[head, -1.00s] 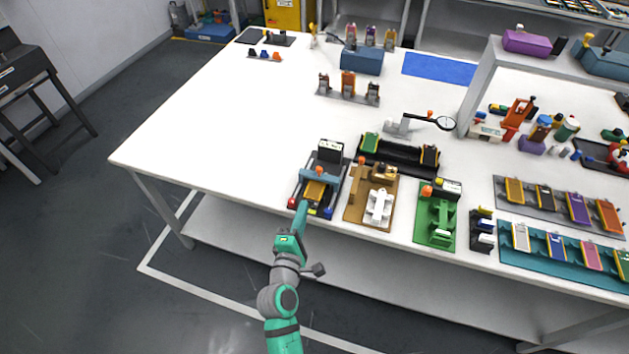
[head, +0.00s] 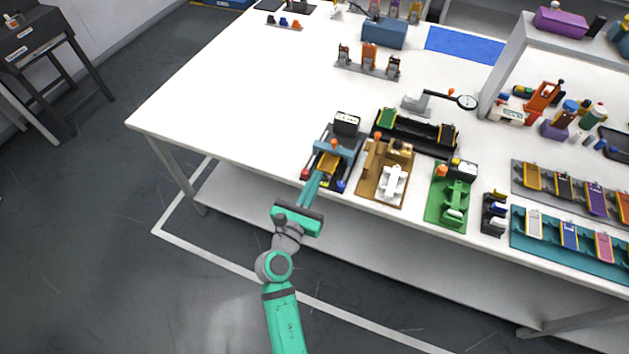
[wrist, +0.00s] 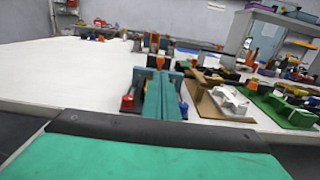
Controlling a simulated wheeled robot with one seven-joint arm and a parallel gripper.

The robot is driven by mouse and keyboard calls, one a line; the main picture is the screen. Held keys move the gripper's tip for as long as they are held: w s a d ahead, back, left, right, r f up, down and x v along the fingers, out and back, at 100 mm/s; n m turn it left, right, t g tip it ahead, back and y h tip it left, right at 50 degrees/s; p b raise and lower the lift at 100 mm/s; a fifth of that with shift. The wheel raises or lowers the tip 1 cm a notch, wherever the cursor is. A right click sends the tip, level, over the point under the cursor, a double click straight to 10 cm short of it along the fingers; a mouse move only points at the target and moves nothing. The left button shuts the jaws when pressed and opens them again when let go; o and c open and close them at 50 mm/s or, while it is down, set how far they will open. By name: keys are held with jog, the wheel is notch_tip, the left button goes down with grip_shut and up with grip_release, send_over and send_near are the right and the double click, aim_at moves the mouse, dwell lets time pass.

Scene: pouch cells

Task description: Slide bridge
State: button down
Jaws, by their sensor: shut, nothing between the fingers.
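The bridge (head: 326,141) is a blue-teal crosspiece with an orange knob (head: 333,145). It spans the dark leftmost fixture (head: 308,183) near the table's front edge. A gold pouch cell (head: 328,162) lies just in front of the bridge. My gripper (head: 319,172) is shut and empty, its teal fingers pointing at the fixture from the front, at the near end of the cell. In the wrist view the closed fingers (wrist: 162,80) cover most of the fixture, and the orange knob (wrist: 160,62) shows just beyond them. I cannot tell whether the fingertips touch anything.
A black box (head: 346,122) stands at the fixture's back. A brown fixture (head: 376,187) is close on the right, then a green one (head: 437,210). A long black tray (head: 432,147) lies behind them. The white table (head: 230,110) is clear to the left.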

aim_at(333, 145)
jog(key=x, duration=1)
jog(key=shift+w+d, duration=0.1)
jog(key=shift+w, duration=0.15)
